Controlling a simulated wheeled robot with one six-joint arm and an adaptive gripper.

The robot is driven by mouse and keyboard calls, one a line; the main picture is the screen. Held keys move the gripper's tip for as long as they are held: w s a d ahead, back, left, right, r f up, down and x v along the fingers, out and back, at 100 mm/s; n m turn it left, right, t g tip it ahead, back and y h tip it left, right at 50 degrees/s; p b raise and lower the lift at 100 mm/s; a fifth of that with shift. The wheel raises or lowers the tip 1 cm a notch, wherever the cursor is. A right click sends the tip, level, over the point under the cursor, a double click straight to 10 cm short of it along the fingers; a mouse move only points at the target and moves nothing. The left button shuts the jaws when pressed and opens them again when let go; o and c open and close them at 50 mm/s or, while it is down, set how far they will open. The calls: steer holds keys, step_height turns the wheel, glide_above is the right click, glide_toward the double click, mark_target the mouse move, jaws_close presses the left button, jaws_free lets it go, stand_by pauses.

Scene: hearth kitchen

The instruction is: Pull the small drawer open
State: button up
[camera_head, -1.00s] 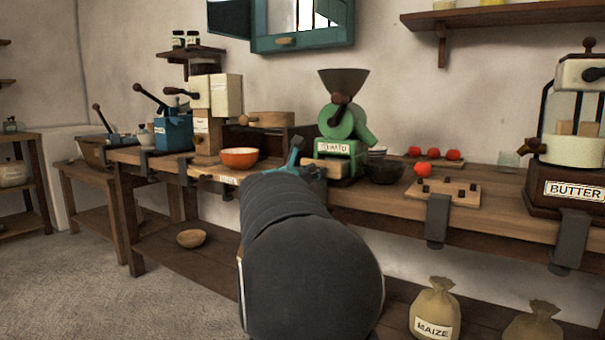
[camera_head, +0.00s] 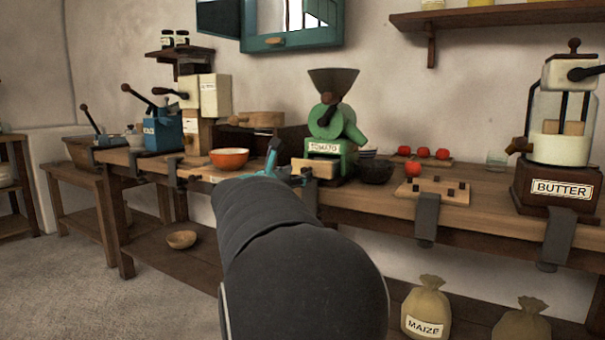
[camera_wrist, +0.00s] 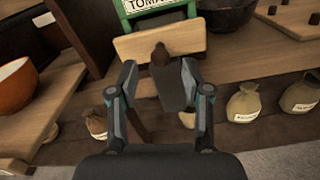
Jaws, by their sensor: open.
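The small drawer (camera_wrist: 190,42) has a plain light-wood front with a dark round knob (camera_wrist: 160,53). It sits at the foot of the green tomato mill (camera_head: 325,135), and its front (camera_head: 318,168) also shows in the head view. In the wrist view my gripper (camera_wrist: 159,68) is open, its two fingers spread to the left and right of the knob, with nothing held. Whether the knob is fully between the fingertips in depth I cannot tell. In the head view my arm hides part of the bench, and only the teal gripper (camera_head: 278,166) tip shows.
An orange bowl (camera_head: 229,158) stands left of the mill and a dark bowl (camera_head: 376,171) right of it. A grey clamp (camera_wrist: 174,88) hangs on the bench edge below the drawer. Sacks (camera_head: 427,309) stand on the lower shelf. A butter churn (camera_head: 556,150) stands far right.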

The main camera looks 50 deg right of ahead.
steer(key=v, duration=0.7)
steer(key=shift+a, duration=0.3)
